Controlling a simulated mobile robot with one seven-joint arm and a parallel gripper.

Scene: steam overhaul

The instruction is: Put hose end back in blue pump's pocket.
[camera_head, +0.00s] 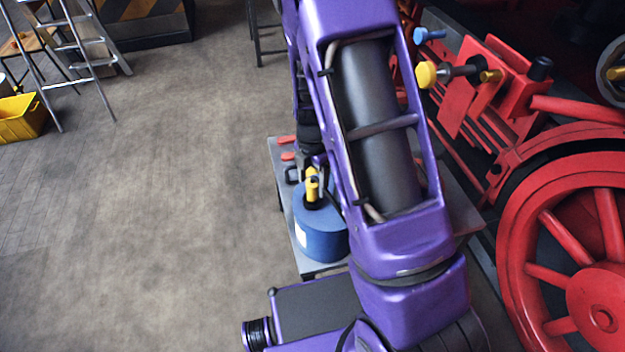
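The blue pump (318,236) is a round blue drum with a white label, standing on a grey table. A yellow piece with a dark base (312,186) stands upright at the top of the pump; it may be the hose end, but I cannot tell for sure. My gripper (312,166) points down right at the top of this yellow piece, partly hidden by my purple arm. I cannot see whether its fingers are closed on the piece. The pocket and the run of the hose cannot be made out.
The grey table (284,190) carries red-handled items (287,141) at its far left edge. The red locomotive wheel (570,270) and frame stand close on the right. A ladder (82,50) and yellow crate (20,117) are far left. The floor left of the table is clear.

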